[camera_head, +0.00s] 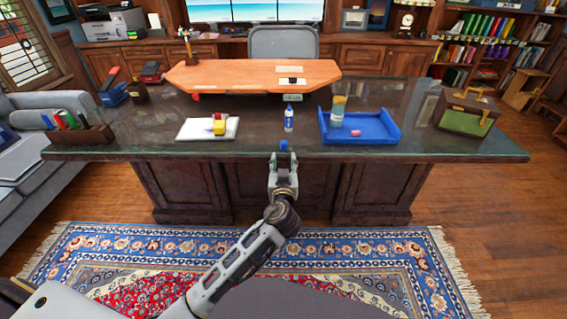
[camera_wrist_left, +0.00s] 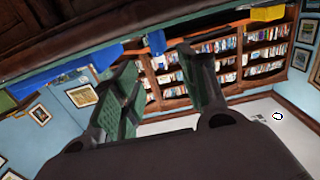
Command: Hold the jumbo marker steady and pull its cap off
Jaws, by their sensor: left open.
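A short blue piece (camera_head: 283,145), which looks like the end of the jumbo marker, is at the desk's front edge; how much more of it lies on the desk I cannot tell. In the left wrist view a blue end (camera_wrist_left: 157,42) juts past the desk edge, just beyond the fingers. My left gripper (camera_head: 283,162) is open in front of the desk edge, its fingertips close to the blue piece. Its two fingers (camera_wrist_left: 165,85) stand apart with nothing held between them. Contact with the blue piece is unclear. My right gripper is out of view.
A small bottle (camera_head: 289,119) stands behind the blue piece on the desk (camera_head: 262,147). A blue tray (camera_head: 378,135) holds a jar and a pink block. A white pad (camera_head: 190,131) with a yellow item lies left. A pen holder (camera_head: 80,137) and wooden box (camera_head: 465,112) flank them.

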